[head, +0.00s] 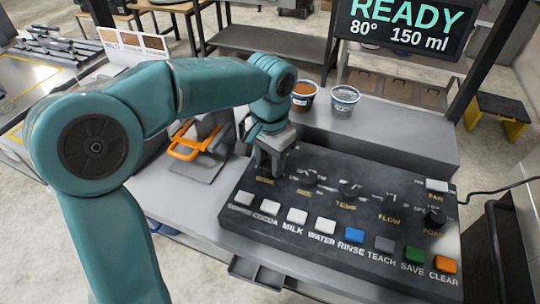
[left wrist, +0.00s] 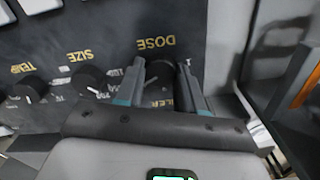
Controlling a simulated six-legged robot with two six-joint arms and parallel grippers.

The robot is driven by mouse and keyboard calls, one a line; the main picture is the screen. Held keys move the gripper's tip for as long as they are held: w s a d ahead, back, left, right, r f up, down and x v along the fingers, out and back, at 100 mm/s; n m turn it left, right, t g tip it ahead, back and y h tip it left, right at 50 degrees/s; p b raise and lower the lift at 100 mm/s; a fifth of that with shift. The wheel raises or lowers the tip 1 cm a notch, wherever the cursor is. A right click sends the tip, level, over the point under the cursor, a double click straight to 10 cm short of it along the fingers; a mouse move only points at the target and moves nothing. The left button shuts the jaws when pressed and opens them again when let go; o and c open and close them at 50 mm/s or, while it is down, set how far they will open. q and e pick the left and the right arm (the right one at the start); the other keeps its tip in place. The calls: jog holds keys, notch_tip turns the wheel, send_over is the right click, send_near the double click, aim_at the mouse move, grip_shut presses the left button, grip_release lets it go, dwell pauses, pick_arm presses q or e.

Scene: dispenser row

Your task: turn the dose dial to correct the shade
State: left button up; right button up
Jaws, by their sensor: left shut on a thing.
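The control panel (head: 330,185) is a dark slab with a row of dials and a row of coloured buttons. My left gripper (head: 272,165) reaches down onto its far-left dial and hides it in the head view. In the left wrist view the dose dial (left wrist: 160,70), a dark round knob beside the word DOSE, sits between the two fingers of the left gripper (left wrist: 160,86). The gripper is shut on it. The screen (head: 405,25) reads READY, 80° and 150 ml. Shade cards (head: 133,41) show brown tones at upper left. My right gripper is not in view.
The size dial (left wrist: 88,79) is close beside the gripper. A cup with brown contents (head: 303,95) and a pale cup (head: 344,98) stand behind the panel. An orange-handled thing (head: 185,150) lies left of the panel. Buttons such as COCOA (head: 270,208) line the front.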

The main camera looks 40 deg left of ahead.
aim_at(269, 165)
pick_arm(q)
jog(key=m+p, duration=0.1)
jog(key=m, duration=0.3)
jog(key=shift+r+m+p, duration=0.1)
jog(key=shift+m+p, duration=0.25)
jog(key=shift+m, duration=0.05)
dwell(0.4)
jog(key=o, duration=1)
jog(key=shift+o, duration=0.2)
notch_tip(269, 165, up, 16)
jog(key=p, duration=0.2)
jog(key=shift+r+p, duration=0.15)
jog(key=shift+p, duration=0.15)
jog(key=shift+s, duration=0.1)
